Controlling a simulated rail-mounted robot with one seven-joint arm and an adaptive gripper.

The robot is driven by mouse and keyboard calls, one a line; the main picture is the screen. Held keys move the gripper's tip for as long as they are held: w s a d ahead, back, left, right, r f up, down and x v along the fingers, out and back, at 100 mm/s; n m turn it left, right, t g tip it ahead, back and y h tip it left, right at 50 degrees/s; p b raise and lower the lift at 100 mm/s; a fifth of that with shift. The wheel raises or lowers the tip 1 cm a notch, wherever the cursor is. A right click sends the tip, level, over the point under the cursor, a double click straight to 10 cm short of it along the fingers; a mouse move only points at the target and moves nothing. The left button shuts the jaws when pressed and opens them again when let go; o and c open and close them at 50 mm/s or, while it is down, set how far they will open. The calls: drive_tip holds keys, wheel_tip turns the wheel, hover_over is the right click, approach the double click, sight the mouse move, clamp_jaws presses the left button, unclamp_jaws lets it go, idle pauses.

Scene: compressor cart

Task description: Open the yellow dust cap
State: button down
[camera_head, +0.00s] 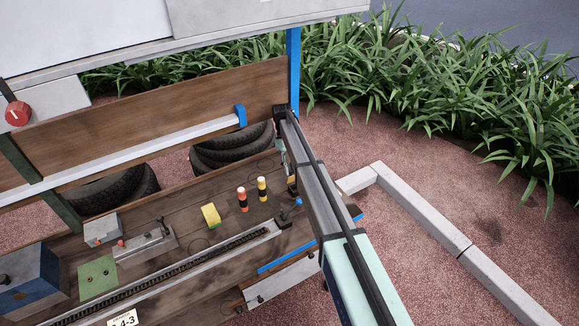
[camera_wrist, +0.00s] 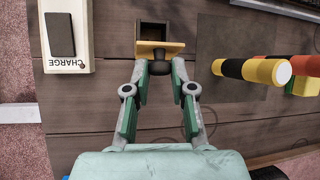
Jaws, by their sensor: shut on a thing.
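In the wrist view, the yellow dust cap (camera_wrist: 158,47) shows as a yellow plate with a dark knob (camera_wrist: 160,68) on the side facing me. It sits at the near edge of a small box whose dark opening (camera_wrist: 153,30) is visible beyond the plate. The cap appears swung away from the opening; the exact angle is hard to tell. My gripper (camera_wrist: 160,67) has one finger on each side of the dark knob and is shut on it. In the head view, my arm hides the cap, and my gripper (camera_head: 291,180) is only partly visible.
A white box marked CHARGE (camera_wrist: 67,35) is at the left in the wrist view. Yellow-black (camera_wrist: 250,70) and red-black (camera_wrist: 306,67) cylinders stand at the right. In the head view, a yellow block (camera_head: 210,215) and a grey rail (camera_head: 160,270) occupy the wooden deck (camera_head: 225,225).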

drive_tip(key=shift+s, duration=0.1)
drive_tip(key=c, duration=1)
unclamp_jaws()
drive_tip(key=shift+s+d+f+b, duration=0.1)
drive_tip(key=shift+f+b, duration=0.15)
drive_tip(key=shift+b, duration=0.95)
drive_tip(key=shift+b, duration=0.55)
